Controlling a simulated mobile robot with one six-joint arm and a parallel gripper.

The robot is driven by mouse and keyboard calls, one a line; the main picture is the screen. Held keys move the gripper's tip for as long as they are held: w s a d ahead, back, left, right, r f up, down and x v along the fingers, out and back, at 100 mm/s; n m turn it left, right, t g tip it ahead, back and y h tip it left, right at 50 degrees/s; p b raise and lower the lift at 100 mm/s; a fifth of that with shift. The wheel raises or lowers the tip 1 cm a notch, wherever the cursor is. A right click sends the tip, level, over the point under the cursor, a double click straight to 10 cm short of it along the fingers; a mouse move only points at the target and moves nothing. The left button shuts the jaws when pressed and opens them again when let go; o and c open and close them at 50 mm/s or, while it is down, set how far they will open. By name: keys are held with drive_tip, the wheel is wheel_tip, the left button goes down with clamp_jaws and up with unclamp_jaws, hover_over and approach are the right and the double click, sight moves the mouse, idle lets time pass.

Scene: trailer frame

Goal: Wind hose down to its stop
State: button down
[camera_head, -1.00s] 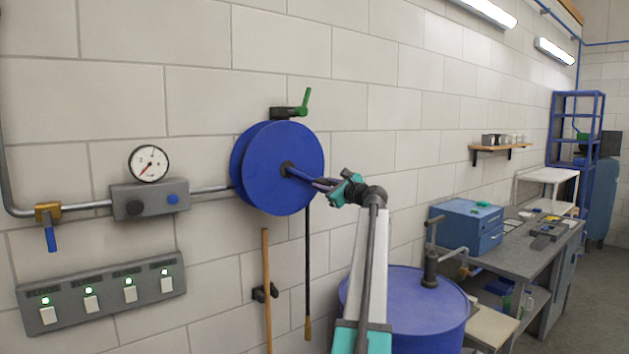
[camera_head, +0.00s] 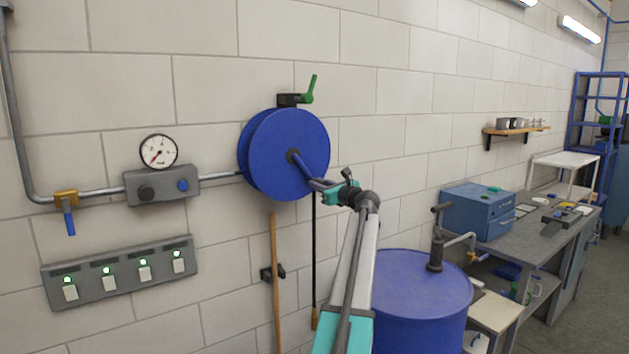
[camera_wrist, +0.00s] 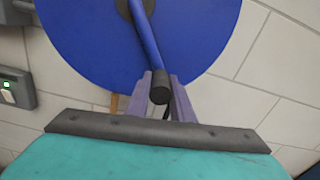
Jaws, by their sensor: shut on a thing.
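The blue hose reel (camera_head: 285,130) is mounted on the wall. Its blue crank arm (camera_head: 301,168) runs from the dark hub down and to the right; it also shows in the wrist view (camera_wrist: 146,40). A dark crank grip (camera_wrist: 160,88) at the arm's end points toward the wrist camera. My gripper (camera_head: 322,186) is shut on this grip, with one finger on each side in the wrist view (camera_wrist: 162,95). The dark hose (camera_head: 314,250) hangs straight down from below the reel to a brass-coloured end (camera_head: 315,318).
A green lever (camera_head: 310,90) sits above the reel. A wooden pole (camera_head: 275,290) stands in a wall clip beside the hose. A gauge (camera_head: 158,151) and switch panel (camera_head: 120,272) are at left. A blue drum (camera_head: 420,290) and workbench (camera_head: 540,245) are at right.

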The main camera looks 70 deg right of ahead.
drive_tip(key=shift+w+a+f, duration=0.3)
drive_tip(key=shift+w+a, duration=0.2)
drive_tip(key=shift+a, duration=0.15)
drive_tip(key=shift+w+a+f, duration=0.3)
drive_tip(key=shift+w+a, duration=0.15)
drive_tip(key=shift+a, duration=0.15)
drive_tip(key=c, duration=1.6)
unclamp_jaws()
drive_tip(key=shift+w+a, duration=0.1)
drive_tip(key=shift+w, duration=0.05)
drive_tip(key=shift+o, duration=0.2)
drive_tip(key=shift+s, duration=0.25)
drive_tip(key=b+v, duration=0.4)
drive_tip(key=v, duration=0.9)
drive_tip(key=shift+s+a, duration=0.15)
drive_tip(key=shift+s, duration=0.15)
